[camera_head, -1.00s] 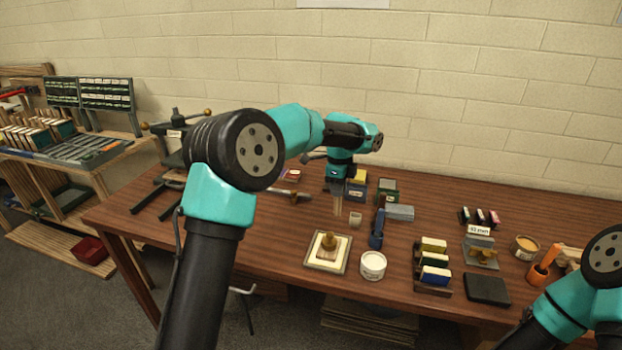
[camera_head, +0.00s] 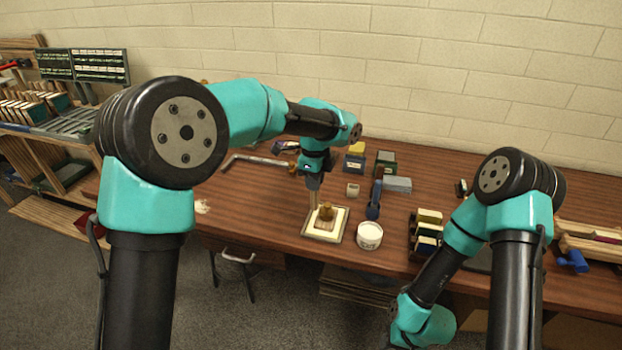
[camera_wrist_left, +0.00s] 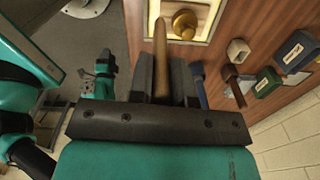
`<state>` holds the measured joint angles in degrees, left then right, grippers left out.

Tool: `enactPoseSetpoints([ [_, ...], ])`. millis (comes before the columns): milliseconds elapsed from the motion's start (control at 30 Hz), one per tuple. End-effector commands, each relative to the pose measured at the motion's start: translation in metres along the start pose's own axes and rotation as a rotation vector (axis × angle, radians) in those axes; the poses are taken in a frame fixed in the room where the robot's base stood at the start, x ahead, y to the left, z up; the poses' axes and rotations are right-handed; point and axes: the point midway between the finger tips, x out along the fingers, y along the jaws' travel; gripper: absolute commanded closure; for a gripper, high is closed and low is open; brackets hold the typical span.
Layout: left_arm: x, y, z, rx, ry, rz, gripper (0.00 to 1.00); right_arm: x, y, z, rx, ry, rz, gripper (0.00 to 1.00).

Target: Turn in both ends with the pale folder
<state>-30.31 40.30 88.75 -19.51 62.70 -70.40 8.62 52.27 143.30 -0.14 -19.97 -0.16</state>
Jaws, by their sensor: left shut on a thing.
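My left gripper (camera_head: 313,182) is shut on the pale folder (camera_head: 313,199), a thin tan stick pointing down. In the left wrist view the folder (camera_wrist_left: 160,50) stands between the two dark fingers (camera_wrist_left: 160,75), its tip beside the framed panel.
A white tub (camera_head: 369,236) stands just right of the panel. A rack of coloured blocks (camera_head: 428,226) stands right. The bench (camera_head: 250,205) is mostly clear left of the panel.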

Motion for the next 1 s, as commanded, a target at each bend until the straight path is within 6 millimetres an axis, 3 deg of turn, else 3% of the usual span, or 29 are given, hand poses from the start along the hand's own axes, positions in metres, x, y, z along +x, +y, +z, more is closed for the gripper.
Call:
enactPoseSetpoints([
  [533, 0.024, 0.0, 0.0, -0.001, 0.0, 0.001, 1.0, 0.0, 0.0, 0.0, 0.0, 0.0, 0.0, 0.57],
  [1000, 0.025, 0.0, 0.0, -0.001, 0.0, 0.0, 1.0, 0.0, 0.0, 0.0, 0.0, 0.0, 0.0, 0.57],
])
